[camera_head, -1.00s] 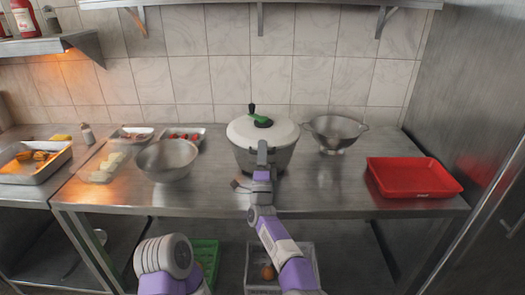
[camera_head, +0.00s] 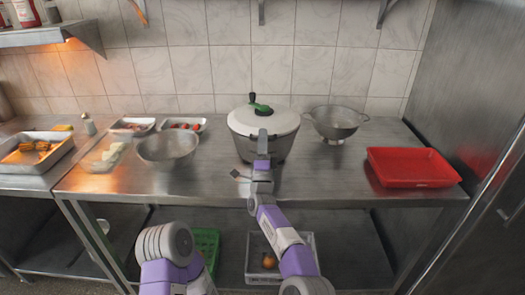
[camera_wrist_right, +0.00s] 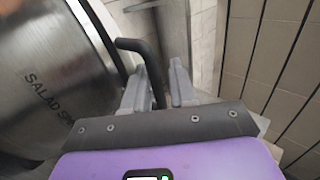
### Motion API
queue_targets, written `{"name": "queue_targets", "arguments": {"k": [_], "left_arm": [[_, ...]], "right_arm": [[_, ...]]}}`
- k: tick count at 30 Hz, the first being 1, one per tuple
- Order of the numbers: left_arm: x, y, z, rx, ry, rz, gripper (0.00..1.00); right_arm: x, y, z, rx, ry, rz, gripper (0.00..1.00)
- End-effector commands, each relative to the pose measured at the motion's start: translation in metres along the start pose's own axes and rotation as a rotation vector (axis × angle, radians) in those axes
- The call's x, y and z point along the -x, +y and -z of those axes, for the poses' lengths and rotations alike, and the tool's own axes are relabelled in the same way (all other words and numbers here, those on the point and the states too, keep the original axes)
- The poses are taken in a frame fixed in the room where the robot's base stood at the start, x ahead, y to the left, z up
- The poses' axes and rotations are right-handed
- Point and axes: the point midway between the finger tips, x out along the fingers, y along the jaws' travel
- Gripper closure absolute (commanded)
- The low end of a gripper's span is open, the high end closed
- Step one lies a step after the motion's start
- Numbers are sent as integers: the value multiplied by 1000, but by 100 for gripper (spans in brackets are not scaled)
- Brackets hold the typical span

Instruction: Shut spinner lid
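The salad spinner (camera_head: 262,150) stands upright mid-table, a steel pot with a white lid (camera_head: 263,121) that lies over its top and looks level. A green and black crank (camera_head: 259,106) is on the lid. In the right wrist view the lettered steel wall (camera_wrist_right: 50,85) fills the left, and a bent black handle (camera_wrist_right: 130,45) runs from it between my fingers. My right gripper (camera_head: 262,137) is in front of the spinner; in the wrist view its fingers (camera_wrist_right: 157,88) sit close on both sides of the handle. My left arm shows at lower left, its gripper out of view.
A steel bowl (camera_head: 168,148) stands left of the spinner and a colander (camera_head: 337,123) to its right. A red tray (camera_head: 412,168) lies at the table's right end. A small dark item (camera_head: 240,175) lies beside my right wrist. The front right tabletop is clear.

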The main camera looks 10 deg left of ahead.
Motion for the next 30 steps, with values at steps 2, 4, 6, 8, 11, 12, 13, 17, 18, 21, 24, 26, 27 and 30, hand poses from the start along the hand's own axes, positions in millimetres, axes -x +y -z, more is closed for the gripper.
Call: {"name": "queue_targets", "arguments": {"k": [2, 4, 6, 8, 11, 12, 13, 17, 18, 21, 24, 26, 27, 30], "left_arm": [[-4, -1, 0, 0, 0, 0, 57], [-6, -2, 0, 0, 0, 0, 57], [-9, -4, 0, 0, 0, 0, 57], [-12, -4, 0, 0, 0, 0, 57], [-16, -6, 1, 0, 0, 0, 57], [-18, -7, 1, 0, 0, 0, 57], [-19, -7, 1, 0, 0, 0, 57], [-19, -7, 1, 0, 0, 0, 57], [-19, -7, 1, 0, 0, 0, 57], [-18, -7, 1, 0, 0, 0, 57], [-17, -6, 1, 0, 0, 0, 57], [-16, -6, 1, 0, 0, 0, 57], [-16, -6, 1, 0, 0, 0, 57], [-16, -6, 1, 0, 0, 0, 57]], "right_arm": [[2, 0, 1, 0, 2, 3, 76], [4, 1, 1, -1, 2, 3, 76], [8, 1, 1, 0, 2, 3, 76], [11, 1, 1, 0, 2, 4, 76], [16, 0, 1, -1, 2, 4, 76], [19, 0, 1, -1, 2, 4, 76], [21, 0, 1, -1, 1, 4, 76], [31, -2, 0, 0, 0, 4, 76], [34, -2, 0, 0, -1, 4, 76], [44, -2, 0, 0, -1, 3, 76], [55, -2, 0, 1, -1, 2, 76], [60, -2, -1, 1, -1, 2, 76], [63, -2, -1, 1, -1, 3, 76], [69, -2, 0, 1, -1, 3, 76]]}}
